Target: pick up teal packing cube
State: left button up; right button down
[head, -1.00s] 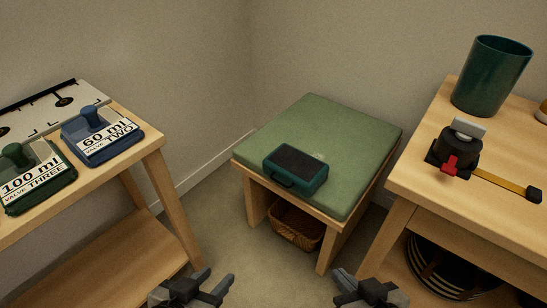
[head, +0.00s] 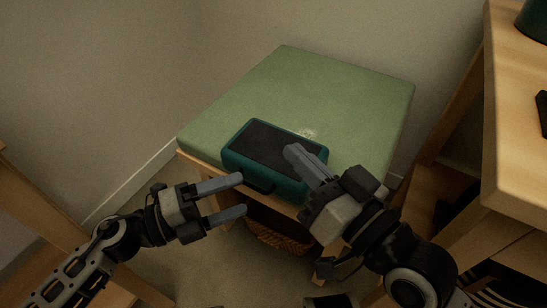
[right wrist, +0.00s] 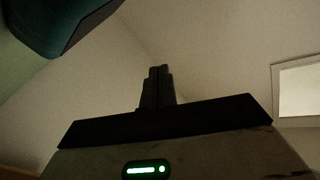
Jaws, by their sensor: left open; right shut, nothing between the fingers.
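The teal packing cube (head: 237,152) lies on the front part of a green cushioned stool in the head view. It has a dark top panel and a dark handle on its front side. My left gripper (head: 243,195) is open and empty, just in front of the cube's front left side. My right gripper (head: 292,150) is shut and empty, its fingers over the cube's right part and hiding some of it; I cannot tell whether they touch it. In the right wrist view the shut fingers (right wrist: 158,72) point up, and the cube (right wrist: 50,22) shows at the upper left.
The green cushion (head: 330,85) is bare behind the cube. A wicker basket (head: 275,238) sits under the stool. A wooden table (head: 515,140) stands close at the right, and wooden furniture (head: 35,215) is at the left. Walls close off the back.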

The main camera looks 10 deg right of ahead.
aim_at(271, 186)
pick_arm(q)
jog(key=b+x, duration=0.1)
jog(key=x, duration=0.5)
jog(key=shift+s+d, duration=0.2)
jog(key=shift+s, duration=0.1)
jog(key=shift+r, duration=0.2)
jog(key=c, duration=1.3)
pick_arm(e)
jog(key=r+n, duration=0.1)
jog(key=r+t, duration=0.1)
jog(key=shift+w+d+r+n+t+y, duration=0.2)
jog(key=shift+w+r+n+t+y, duration=0.1)
jog(key=shift+w+n+y, duration=0.1)
